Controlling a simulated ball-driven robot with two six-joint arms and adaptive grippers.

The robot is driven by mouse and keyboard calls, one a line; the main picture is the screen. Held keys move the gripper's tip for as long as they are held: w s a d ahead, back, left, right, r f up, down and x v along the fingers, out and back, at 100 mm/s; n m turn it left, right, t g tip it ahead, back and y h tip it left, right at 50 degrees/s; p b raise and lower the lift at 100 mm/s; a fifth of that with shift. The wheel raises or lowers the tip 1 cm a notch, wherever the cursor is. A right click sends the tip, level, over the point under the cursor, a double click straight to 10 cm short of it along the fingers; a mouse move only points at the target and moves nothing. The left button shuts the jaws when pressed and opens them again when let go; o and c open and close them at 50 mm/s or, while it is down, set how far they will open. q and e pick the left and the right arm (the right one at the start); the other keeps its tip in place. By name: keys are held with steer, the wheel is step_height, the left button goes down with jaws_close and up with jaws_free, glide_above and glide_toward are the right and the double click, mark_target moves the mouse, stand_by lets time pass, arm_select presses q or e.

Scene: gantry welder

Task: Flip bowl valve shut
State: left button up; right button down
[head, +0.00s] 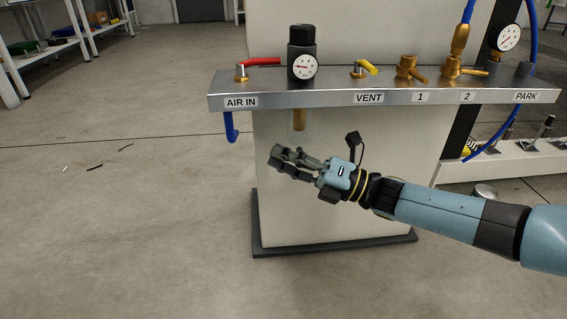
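A black regulator with a round gauge (303,67) stands on the metal rail between AIR IN and VENT. Its clear bowl with a brass-coloured core (299,120) hangs under the rail. I cannot make out a valve lever on the bowl. My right gripper (276,157) is just below the bowl, in front of the white cabinet's left edge, pointing left. Its dark fingers are seen at a slant, and I cannot tell how far apart the tips are. I see nothing held in it. My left gripper is not in view.
The rail (330,92) also carries a red lever (262,61), a yellow VENT lever (367,66) and brass valves (408,69) marked 1 and 2. A blue hose (231,127) hangs at its left end. The floor at left is mostly clear.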

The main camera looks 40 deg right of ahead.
steer(key=c, duration=1.4)
jaws_free()
steer(key=v, duration=1.2)
steer(key=shift+f, duration=0.1)
